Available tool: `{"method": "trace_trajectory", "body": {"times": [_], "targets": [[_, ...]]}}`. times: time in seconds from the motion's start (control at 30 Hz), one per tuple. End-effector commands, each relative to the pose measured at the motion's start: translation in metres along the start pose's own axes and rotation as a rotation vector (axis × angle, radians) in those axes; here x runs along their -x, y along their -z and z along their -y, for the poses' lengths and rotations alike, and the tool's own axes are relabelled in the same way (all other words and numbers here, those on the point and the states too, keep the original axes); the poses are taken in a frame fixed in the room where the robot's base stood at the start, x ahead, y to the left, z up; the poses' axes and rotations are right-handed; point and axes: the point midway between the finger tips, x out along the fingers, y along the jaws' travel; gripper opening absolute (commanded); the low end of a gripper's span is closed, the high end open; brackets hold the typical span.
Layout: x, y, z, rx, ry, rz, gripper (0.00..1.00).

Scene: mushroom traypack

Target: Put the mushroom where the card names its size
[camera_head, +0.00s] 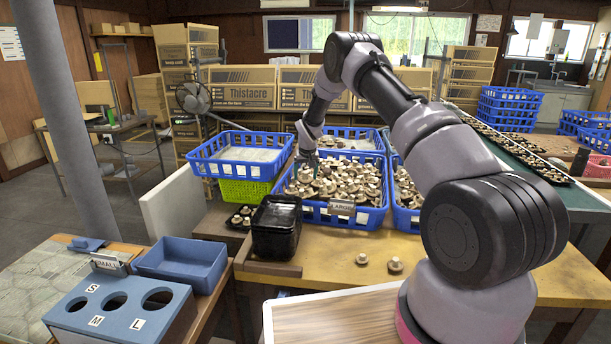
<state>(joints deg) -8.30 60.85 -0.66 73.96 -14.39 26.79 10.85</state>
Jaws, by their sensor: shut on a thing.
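My gripper (307,168) reaches down from the arm into the left side of a blue basket (317,216) heaped with brown-and-white mushrooms (343,180). It is shut on a mushroom low over the heap; the held mushroom is hard to tell apart from those around it. A card reading LARGE (342,207) is on this basket's front. A card reading SMALL (108,265) stands at the left, behind a blue gauge box (122,322) with holes marked S, M and L. A blue tray (182,262) sits beside that card.
Black punnets (277,228) are stacked left of the front basket. Two loose mushrooms (395,265) lie on the yellow table (450,268). Another blue basket (240,154) sits on a green crate (243,190). A grey post (68,110) rises at the left.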

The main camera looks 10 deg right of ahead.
Motion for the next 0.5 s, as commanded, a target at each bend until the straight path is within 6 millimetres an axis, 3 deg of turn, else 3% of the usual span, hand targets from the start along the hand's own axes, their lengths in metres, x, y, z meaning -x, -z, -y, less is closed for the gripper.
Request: {"method": "trace_trajectory", "body": {"times": [0.5], "targets": [[-0.049, -0.02, -0.001, 0.0, 0.0, 0.001, 0.55]]}}
